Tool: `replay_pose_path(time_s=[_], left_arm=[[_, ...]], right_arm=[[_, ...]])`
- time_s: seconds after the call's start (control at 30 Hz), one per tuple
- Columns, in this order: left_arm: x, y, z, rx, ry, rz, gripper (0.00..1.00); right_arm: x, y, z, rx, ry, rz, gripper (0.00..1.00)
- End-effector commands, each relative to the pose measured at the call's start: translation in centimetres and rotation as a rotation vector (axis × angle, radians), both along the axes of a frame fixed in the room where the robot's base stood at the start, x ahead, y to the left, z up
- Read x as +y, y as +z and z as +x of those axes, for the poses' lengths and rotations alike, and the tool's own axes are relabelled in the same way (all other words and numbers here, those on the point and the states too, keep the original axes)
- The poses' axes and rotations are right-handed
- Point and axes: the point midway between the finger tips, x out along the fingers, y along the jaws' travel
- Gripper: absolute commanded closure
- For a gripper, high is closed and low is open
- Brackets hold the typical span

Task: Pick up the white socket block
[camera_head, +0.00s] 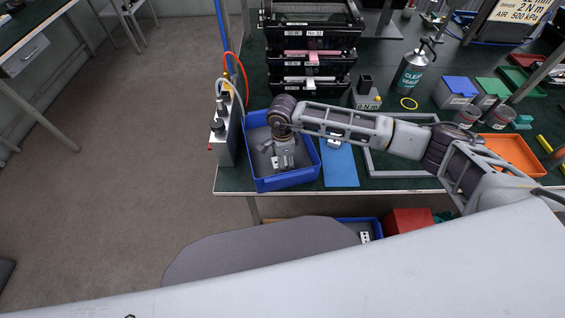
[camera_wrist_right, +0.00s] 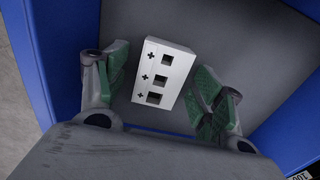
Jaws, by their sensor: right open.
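The white socket block (camera_wrist_right: 165,73) lies on the grey floor of a blue bin, its face with square holes and plus marks turned up. The bin (camera_head: 288,183) sits at the table's front left corner; its blue wall also shows in the right wrist view (camera_wrist_right: 36,62). My right gripper (camera_head: 285,162) is inside the bin, over the block, and hides most of it in the head view. In the right wrist view my right gripper (camera_wrist_right: 163,84) is open, with green-padded fingers on either side of the block. The right pad is close to it; contact is unclear. My left gripper is not in view.
A grey box with cables (camera_head: 224,135) stands left of the bin. A blue mat (camera_head: 339,165) and a grey frame (camera_head: 372,172) lie to the right. Black racks (camera_head: 310,52) stand behind. Another white holed piece (camera_head: 365,237) is in a lower bin.

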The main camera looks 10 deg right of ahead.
Motion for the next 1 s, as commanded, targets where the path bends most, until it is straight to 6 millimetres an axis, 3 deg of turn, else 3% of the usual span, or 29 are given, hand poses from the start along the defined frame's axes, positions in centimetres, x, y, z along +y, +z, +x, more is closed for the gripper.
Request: replay_pose_path(time_s=[0.1, 0.5, 0.77, 1.0], left_arm=[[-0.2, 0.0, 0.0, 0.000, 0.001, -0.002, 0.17], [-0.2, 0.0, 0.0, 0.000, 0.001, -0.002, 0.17], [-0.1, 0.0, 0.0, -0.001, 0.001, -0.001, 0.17], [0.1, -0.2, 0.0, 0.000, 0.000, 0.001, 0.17]], right_arm=[[0.0, 0.0, 0.0, 0.000, 0.000, 0.000, 0.33], [0.0, 0.0, 0.0, -0.001, 0.000, 0.000, 0.81], [0.0, 0.1, 0.0, -0.001, 0.000, 0.000, 0.81], [0.0, 1.6, 0.1, -0.003, -0.001, 0.000, 0.81]])
